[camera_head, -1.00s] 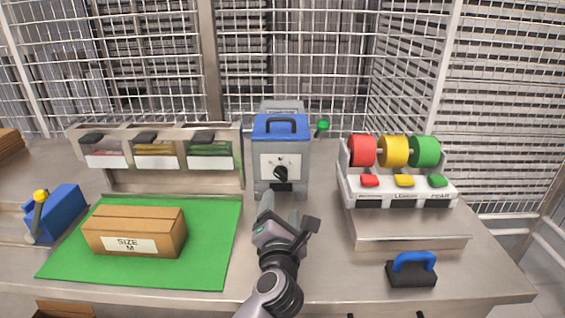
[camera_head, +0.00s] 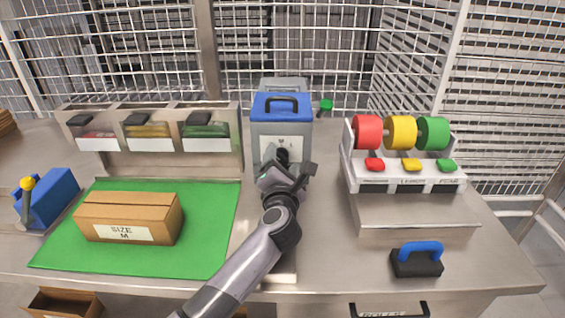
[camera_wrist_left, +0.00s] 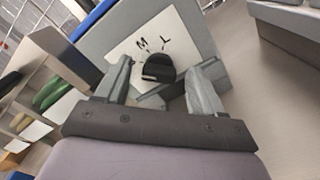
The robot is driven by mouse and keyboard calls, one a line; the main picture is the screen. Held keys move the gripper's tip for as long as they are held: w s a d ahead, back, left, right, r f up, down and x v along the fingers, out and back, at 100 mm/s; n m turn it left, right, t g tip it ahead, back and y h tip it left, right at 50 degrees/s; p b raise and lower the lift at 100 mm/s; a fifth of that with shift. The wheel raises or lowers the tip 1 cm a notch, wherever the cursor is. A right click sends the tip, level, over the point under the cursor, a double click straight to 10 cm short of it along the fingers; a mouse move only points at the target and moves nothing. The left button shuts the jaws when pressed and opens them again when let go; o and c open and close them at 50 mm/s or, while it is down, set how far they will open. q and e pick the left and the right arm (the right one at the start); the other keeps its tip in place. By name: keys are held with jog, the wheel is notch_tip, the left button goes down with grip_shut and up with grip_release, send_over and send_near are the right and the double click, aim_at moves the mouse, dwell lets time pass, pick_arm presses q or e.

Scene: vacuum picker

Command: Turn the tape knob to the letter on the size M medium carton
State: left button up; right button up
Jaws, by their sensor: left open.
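The tape machine (camera_head: 264,139) is a grey box with a blue top at the back of the bench. Its dark knob (camera_wrist_left: 158,68) sits on a white plate (camera_wrist_left: 180,32) marked with the letters M and L in the left wrist view; any other letter is hidden or unclear. My left gripper (camera_head: 284,160) is open in front of the machine, and in the wrist view its fingers (camera_wrist_left: 165,68) stand either side of the knob. I cannot tell whether they touch it, or which letter it points at. The brown carton (camera_head: 150,204), labelled SIZE M, lies on the green mat (camera_head: 205,250).
Three bins (camera_head: 150,143) stand back left. A blue tool with a yellow knob (camera_head: 50,198) is at far left. A rack with red, yellow and green rolls (camera_head: 400,132) stands at right. A blue-handled block (camera_head: 417,262) lies front right. The bench between is clear.

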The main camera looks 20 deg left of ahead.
pick_arm(q)
jog(key=shift+w, duration=0.15)
jog(key=c, duration=1.1)
jog(key=shift+o, duration=0.2)
jog(key=shift+r+m+p, duration=0.1)
jog(key=shift+m+p, duration=0.6)
jog(key=shift+p, duration=0.3)
jog(key=shift+m+p, duration=0.45)
jog(key=shift+m, duration=0.25)
jog(key=m, duration=0.5)
jog(key=shift+f+m, duration=0.35)
jog(key=shift+m, duration=0.05)
